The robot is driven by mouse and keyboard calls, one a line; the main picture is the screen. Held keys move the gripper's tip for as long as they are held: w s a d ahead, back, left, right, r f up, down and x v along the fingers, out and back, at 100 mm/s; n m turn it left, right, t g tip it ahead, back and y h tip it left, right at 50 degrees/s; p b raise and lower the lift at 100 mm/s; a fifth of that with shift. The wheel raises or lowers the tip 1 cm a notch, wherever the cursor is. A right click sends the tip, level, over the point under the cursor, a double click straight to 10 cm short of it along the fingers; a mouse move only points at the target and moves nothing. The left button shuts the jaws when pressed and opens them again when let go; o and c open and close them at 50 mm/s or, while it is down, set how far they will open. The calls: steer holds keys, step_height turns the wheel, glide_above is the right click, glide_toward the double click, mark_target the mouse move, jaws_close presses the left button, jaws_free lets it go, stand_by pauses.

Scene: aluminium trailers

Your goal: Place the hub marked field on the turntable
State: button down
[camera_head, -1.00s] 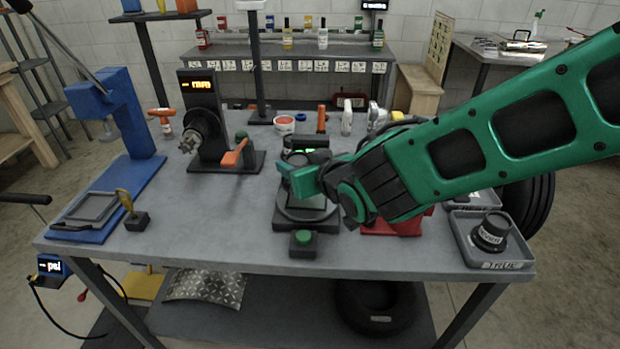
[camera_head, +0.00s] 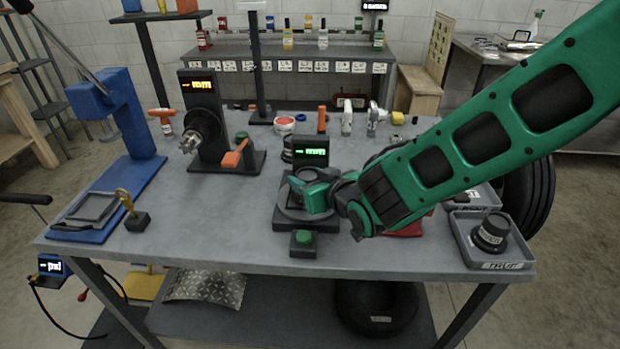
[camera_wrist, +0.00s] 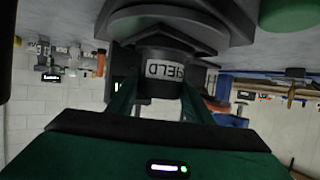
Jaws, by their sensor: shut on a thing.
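The turntable (camera_head: 283,217) is a dark round plate on a dark base near the middle of the bench. My gripper (camera_head: 313,192) is low over it, its green fingers hiding part of the plate. In the wrist view my gripper (camera_wrist: 160,92) is shut on the hub marked field (camera_wrist: 160,71), a dark round piece with a white FIELD label between the two fingers. The picture is upside down there, and wide dark plates lie beyond the hub. I cannot tell whether the hub touches the turntable. In the head view the hub is mostly hidden by the gripper.
A green button (camera_head: 303,237) stands before the turntable and a lit display (camera_head: 311,152) behind it. A tray (camera_head: 463,250) at the right holds another labelled hub (camera_head: 490,233). A dark gauge stand (camera_head: 212,105) is at the left.

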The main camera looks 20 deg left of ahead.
steer(key=c, duration=0.9)
jaws_free()
steer(key=shift+f, duration=0.1)
steer(key=shift+s+d+r, duration=0.1)
steer(key=shift+d+r, duration=0.05)
steer(key=shift+r, duration=0.05)
steer(key=v, duration=1.1)
steer(key=shift+s+d+r, duration=0.2)
steer(key=shift+d, duration=0.05)
